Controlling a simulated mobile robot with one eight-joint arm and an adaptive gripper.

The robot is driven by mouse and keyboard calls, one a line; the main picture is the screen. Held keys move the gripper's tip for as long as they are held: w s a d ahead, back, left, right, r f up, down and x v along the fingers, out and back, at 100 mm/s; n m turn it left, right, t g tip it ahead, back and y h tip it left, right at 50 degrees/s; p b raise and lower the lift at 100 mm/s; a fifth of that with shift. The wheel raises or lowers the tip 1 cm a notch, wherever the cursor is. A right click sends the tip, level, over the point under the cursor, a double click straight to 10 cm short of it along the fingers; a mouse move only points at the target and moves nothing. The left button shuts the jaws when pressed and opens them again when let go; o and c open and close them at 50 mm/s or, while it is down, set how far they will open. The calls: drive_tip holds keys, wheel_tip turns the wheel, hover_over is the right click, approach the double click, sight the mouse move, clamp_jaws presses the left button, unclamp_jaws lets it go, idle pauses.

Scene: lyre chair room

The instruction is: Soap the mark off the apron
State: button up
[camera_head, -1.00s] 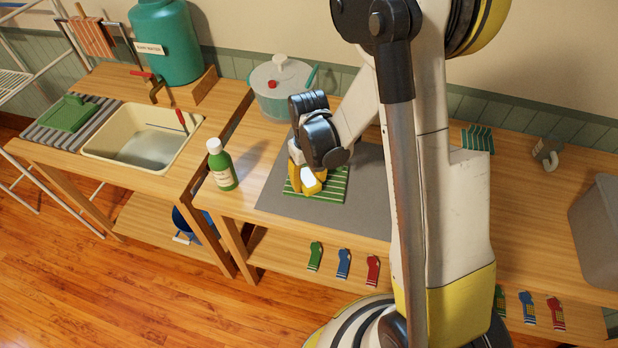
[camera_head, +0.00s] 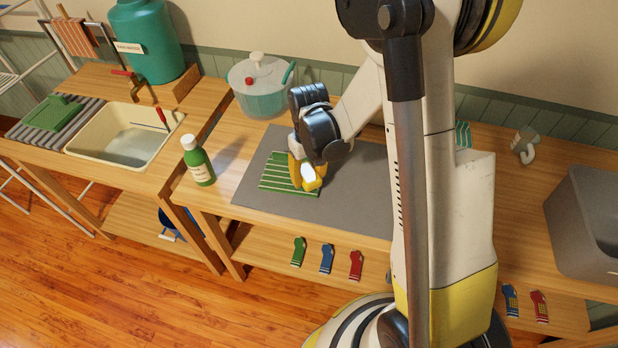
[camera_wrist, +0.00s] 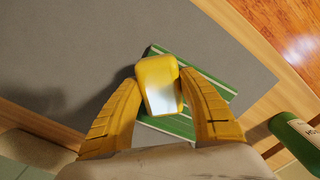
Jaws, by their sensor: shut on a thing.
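The green cloth with pale stripes (camera_head: 280,176), which I take as the apron, lies flat on the grey mat (camera_head: 345,205). My gripper (camera_head: 306,176) is over its right part, pointing down. In the wrist view my gripper (camera_wrist: 160,95) has its two yellow fingers shut on a yellow bar (camera_wrist: 150,68), likely the soap, with a bright white area on its face. The bar covers part of the apron, which also shows in the wrist view (camera_wrist: 205,65). Whether the bar touches the cloth cannot be told. No mark can be made out on the visible cloth.
A green bottle (camera_head: 199,164) stands left of the mat. A lidded pot-like container (camera_head: 258,92) stands behind. The sink (camera_head: 124,138) and teal water tank (camera_head: 146,45) are at left. A grey bin (camera_head: 575,235) is at right. The mat's front is clear.

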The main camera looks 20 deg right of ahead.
drive_tip(key=shift+a+r+p, duration=0.25)
drive_tip(key=shift+r+p, duration=0.25)
drive_tip(key=shift+r, duration=0.75)
drive_tip(key=shift+r+p, duration=1.45)
drive_tip(key=shift+r, duration=0.8)
